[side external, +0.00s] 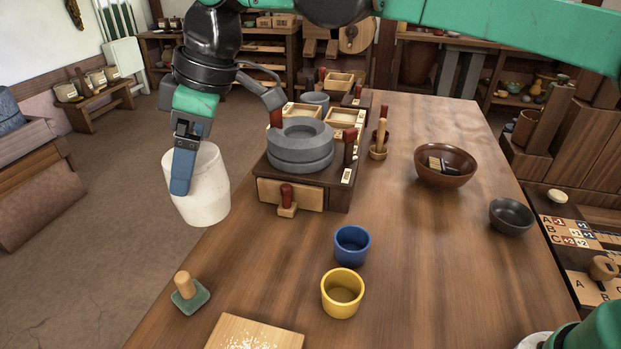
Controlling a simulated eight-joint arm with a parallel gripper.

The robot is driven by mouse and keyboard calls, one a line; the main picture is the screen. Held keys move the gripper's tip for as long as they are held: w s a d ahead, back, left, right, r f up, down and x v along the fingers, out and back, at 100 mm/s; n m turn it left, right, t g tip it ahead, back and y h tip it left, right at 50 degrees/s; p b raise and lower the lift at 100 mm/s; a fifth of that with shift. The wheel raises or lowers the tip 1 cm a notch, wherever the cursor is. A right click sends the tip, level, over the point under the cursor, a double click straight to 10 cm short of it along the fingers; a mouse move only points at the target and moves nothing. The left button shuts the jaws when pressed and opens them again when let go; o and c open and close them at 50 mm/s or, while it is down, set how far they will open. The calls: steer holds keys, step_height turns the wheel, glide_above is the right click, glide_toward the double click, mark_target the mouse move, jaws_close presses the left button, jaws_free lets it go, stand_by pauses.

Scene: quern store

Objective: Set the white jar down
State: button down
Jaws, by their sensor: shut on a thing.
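The white jar (205,190) is held by my gripper (184,170) at the left of the side external view. The jar is slightly tilted and appears above the left edge of the wooden table (410,270), partly against the floor. One blue-grey finger lies against the jar's near side; the other finger is hidden. How high the jar is above the table cannot be told.
A stone quern (300,145) on a wooden base stands right of the jar. A blue cup (352,245), a yellow cup (342,292), a green-based stamp (190,293), a brown bowl (446,166) and a dark bowl (511,216) stand on the table. The table's middle right is clear.

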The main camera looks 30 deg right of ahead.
mark_target(223, 178)
steer(key=s+a+f+n+g, duration=0.2)
steer(key=s+a+f+n, duration=0.35)
steer(key=a+f, duration=0.4)
steer(key=shift+n+g+y, duration=0.3)
steer(key=shift+n, duration=0.25)
steer(key=x, duration=0.6)
steer(key=shift+w+d+f, duration=0.2)
steer(key=shift+w+f, duration=0.05)
